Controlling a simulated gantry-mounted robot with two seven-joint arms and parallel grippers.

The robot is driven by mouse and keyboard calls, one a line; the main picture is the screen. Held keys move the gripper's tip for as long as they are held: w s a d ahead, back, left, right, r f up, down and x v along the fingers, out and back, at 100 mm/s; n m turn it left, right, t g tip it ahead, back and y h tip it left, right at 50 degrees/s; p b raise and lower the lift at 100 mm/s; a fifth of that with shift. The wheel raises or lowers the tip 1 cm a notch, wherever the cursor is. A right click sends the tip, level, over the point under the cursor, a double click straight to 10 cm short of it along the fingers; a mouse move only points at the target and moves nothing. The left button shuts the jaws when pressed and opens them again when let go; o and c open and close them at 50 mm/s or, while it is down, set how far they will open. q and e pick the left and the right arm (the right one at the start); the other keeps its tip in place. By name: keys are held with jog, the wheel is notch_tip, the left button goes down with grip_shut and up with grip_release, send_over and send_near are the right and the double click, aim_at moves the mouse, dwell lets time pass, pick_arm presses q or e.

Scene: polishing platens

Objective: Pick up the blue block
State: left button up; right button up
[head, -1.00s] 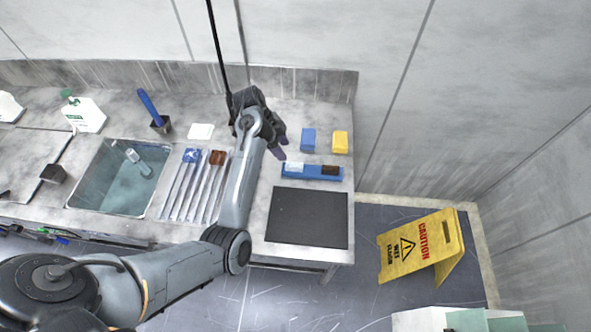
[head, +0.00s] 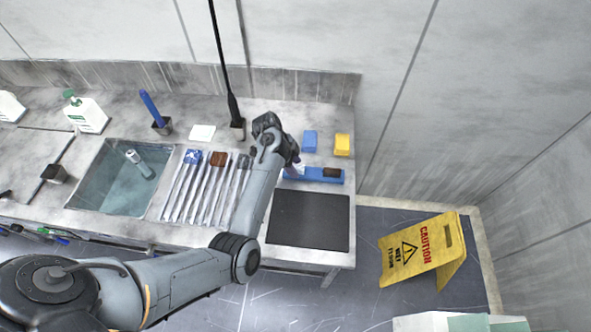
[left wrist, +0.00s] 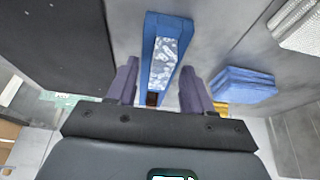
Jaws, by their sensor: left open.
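The blue block (head: 310,141) sits on the counter at the right, left of a yellow block. In the left wrist view, a stack-like blue block (left wrist: 245,84) lies to the right of the fingers. My left gripper (head: 294,167) is open, over the left end of a long blue holder (head: 318,179). In the left wrist view, the open fingers of the gripper (left wrist: 158,80) are either side of the holder (left wrist: 151,35) and its pale patterned piece (left wrist: 163,62); contact cannot be told. My right gripper is not in view.
The yellow block (head: 342,145) stands beside the blue block. A dark mat (head: 309,220) lies in front of the holder. Several wrapped tools (head: 205,190) and a sink (head: 115,180) are to the left. A caution sign (head: 422,248) stands on the floor.

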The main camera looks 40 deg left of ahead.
pick_arm(q)
jog(key=shift+c, duration=0.3)
grip_shut()
jog(key=shift+r, duration=0.2)
